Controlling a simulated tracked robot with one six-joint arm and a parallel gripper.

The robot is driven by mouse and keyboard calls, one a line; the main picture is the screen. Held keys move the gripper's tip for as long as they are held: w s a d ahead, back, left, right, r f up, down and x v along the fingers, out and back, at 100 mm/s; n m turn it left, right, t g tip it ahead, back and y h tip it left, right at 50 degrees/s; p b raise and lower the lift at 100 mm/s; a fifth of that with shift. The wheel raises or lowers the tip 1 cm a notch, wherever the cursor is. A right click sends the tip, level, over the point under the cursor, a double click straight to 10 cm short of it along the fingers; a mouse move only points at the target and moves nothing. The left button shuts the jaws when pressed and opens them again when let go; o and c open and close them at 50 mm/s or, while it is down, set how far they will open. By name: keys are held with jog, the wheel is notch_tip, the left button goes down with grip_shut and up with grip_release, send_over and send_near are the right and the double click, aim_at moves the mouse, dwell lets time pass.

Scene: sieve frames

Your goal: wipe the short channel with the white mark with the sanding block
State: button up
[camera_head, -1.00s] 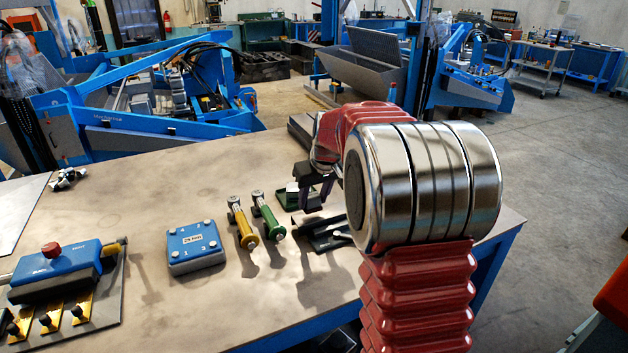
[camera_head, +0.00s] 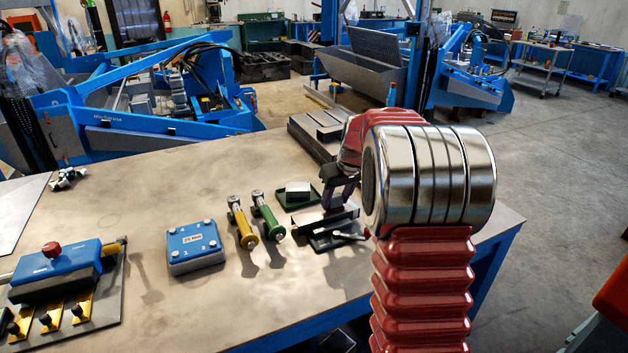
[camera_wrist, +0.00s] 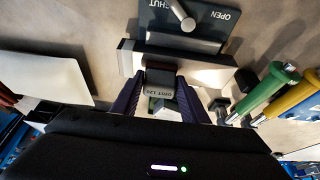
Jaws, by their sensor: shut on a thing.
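My gripper (camera_head: 340,192) has dark purple fingers, which also show in the wrist view (camera_wrist: 160,92). They are shut on the sanding block (camera_wrist: 163,78), a small dark block with "GRIT 120" on its side. I cannot clearly make out the white mark.
A green tray (camera_head: 284,205) with a pale block (camera_head: 298,188) is left of the gripper. A dark OPEN/SHUT lever plate (camera_wrist: 210,25) adjoins the channel. Green (camera_head: 272,222) and yellow (camera_head: 244,228) handled tools lie left. Grey slotted blocks (camera_head: 318,125) stand behind.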

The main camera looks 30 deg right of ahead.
jog(key=shift+d, duration=0.9)
jog(key=shift+s+d, duration=0.1)
jog(key=shift+w+a, duration=0.2)
jog(key=shift+a, duration=2.15)
jog(key=shift+w+a, duration=0.15)
jog(key=shift+a, duration=2.15)
notch_tip(320, 180, up, 8)
jog(key=shift+s+d, duration=0.15)
